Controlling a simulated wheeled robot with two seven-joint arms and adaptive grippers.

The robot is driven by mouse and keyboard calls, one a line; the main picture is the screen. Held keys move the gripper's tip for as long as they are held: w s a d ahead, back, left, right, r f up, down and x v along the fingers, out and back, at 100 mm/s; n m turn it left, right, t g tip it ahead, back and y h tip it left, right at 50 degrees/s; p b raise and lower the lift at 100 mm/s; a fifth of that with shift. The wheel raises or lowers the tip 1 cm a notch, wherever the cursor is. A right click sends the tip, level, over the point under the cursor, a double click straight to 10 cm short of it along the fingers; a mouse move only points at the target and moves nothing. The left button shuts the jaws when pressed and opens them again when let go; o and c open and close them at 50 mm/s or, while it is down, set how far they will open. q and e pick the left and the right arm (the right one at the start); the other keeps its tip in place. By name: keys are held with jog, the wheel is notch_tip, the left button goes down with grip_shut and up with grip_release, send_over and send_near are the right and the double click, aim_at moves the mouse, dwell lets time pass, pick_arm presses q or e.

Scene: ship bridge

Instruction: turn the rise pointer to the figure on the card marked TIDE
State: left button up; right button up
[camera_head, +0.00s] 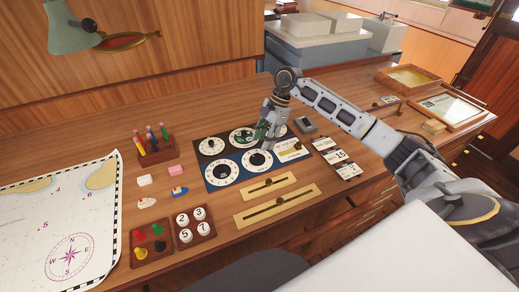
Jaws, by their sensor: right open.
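A dark blue board (240,178) lies on the desk with several white dials on it, each with a dark centre. I cannot read which dial carries the rise pointer. The near right dial (257,161) and near left dial (222,171) show clearly. My right gripper (265,138) is open, pointing down over the far right part of the board, and hides part of the dials there; I cannot tell whether it touches one. Dark-and-white cards (339,156) lie right of the board; one seems to show 15, but the word TIDE is not legible. My left gripper is out of view.
Two brass slider plates (278,206) lie in front of the board. A pen rack (156,150), peg tray (150,246), numbered-disc tray (195,228) and chart (60,220) are to the left. A grey box (304,124) stands close right of the gripper.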

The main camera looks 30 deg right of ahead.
aim_at(258, 154)
jog(key=shift+p+x, duration=0.45)
jog(key=shift+x, duration=2.25)
grip_shut()
